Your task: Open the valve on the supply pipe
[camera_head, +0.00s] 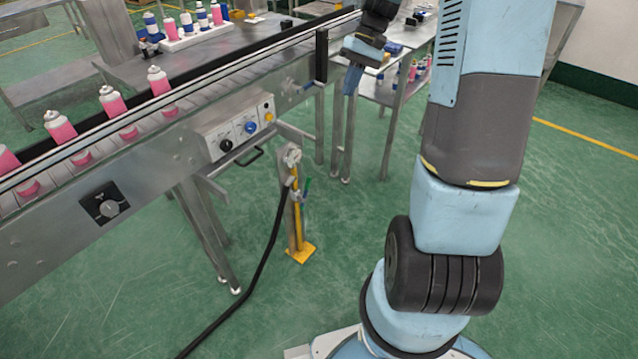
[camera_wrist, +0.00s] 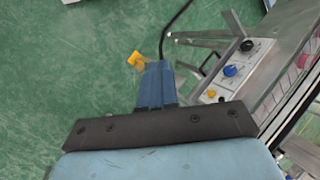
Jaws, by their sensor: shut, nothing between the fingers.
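The supply pipe (camera_head: 292,215) stands upright on a yellow foot (camera_head: 301,254) beside the conveyor, with a round pale fitting (camera_head: 291,156) at its top. In the wrist view the fingers (camera_wrist: 156,70) are shut and empty. The yellow foot (camera_wrist: 136,60) shows beyond them; the valve is not clearly visible there.
A black hose (camera_head: 262,265) runs from the pipe down to the floor. The conveyor (camera_head: 150,185) carries pink cans (camera_head: 113,103); its control panel (camera_head: 236,128) has knobs near the pipe. A table (camera_head: 400,80) stands behind my gripper. Green floor right of the pipe is clear.

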